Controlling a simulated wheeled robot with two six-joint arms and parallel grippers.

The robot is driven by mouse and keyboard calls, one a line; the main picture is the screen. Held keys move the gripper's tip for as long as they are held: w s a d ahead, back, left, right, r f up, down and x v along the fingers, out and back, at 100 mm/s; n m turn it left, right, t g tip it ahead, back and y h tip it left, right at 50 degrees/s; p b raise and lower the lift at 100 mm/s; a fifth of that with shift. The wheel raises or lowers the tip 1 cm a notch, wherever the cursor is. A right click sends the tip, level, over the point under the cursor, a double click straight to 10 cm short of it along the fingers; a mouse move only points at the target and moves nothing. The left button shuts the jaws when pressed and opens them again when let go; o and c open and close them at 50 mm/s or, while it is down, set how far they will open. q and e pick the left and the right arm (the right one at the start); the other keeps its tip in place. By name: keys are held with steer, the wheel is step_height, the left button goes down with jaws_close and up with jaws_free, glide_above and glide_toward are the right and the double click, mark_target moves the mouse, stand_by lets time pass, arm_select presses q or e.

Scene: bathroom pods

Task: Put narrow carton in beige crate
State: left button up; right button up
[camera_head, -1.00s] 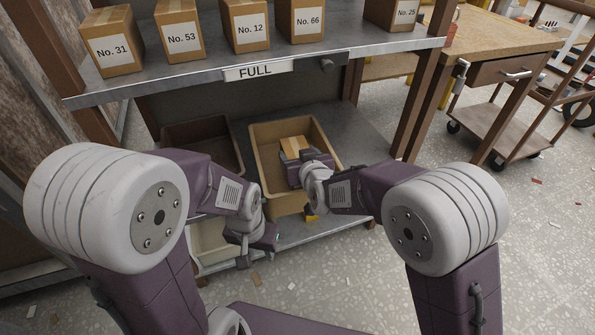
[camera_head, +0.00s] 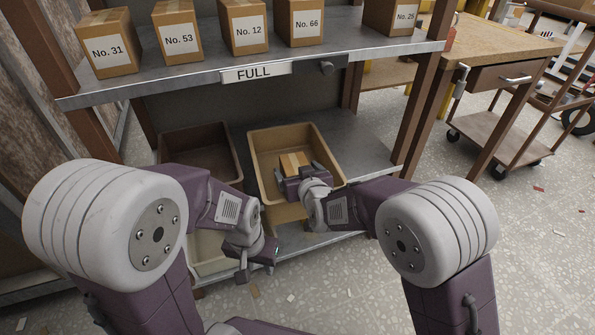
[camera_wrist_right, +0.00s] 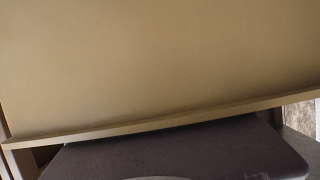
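A brown carton (camera_head: 294,161) with a paler tape strip is inside the tan-beige crate (camera_head: 262,190) on the lower shelf. My right gripper (camera_head: 300,172) reaches into this crate, its fingers around the near part of the carton. I cannot tell whether they press on it or whether the carton rests on the crate floor. In the right wrist view, a plain tan surface (camera_wrist_right: 160,65) with a rim fills most of the picture; I cannot tell whether it is crate or carton. My left gripper (camera_head: 260,262) is open and empty, in front of the lower shelf.
A dark brown crate (camera_head: 196,136) stands left of the tan one, and a cream crate (camera_head: 207,248) is in front of it, partly behind my left arm. The upper shelf (camera_head: 300,55) holds several numbered cartons and a FULL label. A wooden bench (camera_head: 500,45) stands right.

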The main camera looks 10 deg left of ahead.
steer(key=shift+r, duration=0.25)
steer(key=p+v, duration=0.5)
steer(key=v, duration=0.7)
steer(key=shift+w+d, duration=0.1)
